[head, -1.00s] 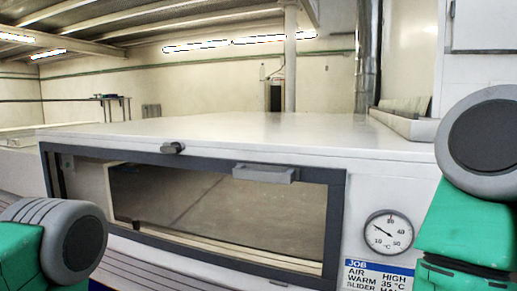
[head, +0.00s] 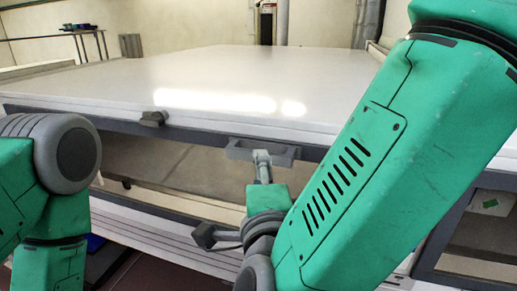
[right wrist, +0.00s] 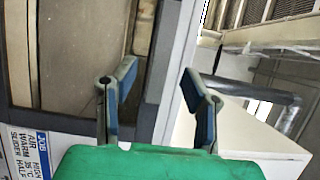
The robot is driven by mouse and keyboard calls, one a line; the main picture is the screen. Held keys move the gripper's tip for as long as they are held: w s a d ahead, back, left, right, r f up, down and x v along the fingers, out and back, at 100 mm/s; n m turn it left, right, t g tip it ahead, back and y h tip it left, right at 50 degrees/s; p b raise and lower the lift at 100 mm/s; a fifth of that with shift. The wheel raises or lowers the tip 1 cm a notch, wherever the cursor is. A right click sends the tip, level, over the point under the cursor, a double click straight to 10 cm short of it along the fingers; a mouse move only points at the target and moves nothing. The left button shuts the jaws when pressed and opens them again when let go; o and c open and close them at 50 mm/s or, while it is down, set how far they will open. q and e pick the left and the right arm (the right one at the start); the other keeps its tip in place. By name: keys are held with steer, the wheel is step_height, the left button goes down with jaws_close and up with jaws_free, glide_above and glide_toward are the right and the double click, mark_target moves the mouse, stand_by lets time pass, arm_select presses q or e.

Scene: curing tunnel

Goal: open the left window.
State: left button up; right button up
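The left window (head: 190,168) is a long dark-framed opening in the front of the white tunnel, partly hidden by my right arm. A grey bar handle (head: 240,150) sits on its upper edge. My right gripper (head: 233,200) is open in front of the window, its fingers spread apart. One fingertip overlaps the handle in the head view; I cannot tell whether they touch. The other finger is lower and to the left.
A small dark knob (head: 153,118) sits on the upper frame, left of the handle. The tunnel's white top (head: 200,75) is clear. Another dark-framed opening (head: 480,235) shows at the right. A job label (right wrist: 40,150) shows in the right wrist view.

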steer(key=w, duration=0.5)
steer(key=shift+w+a+p, duration=0.15)
steer(key=shift+a+p, duration=0.25)
steer(key=shift+w+d, duration=0.1)
steer(key=shift+d, duration=0.1)
jaws_close()
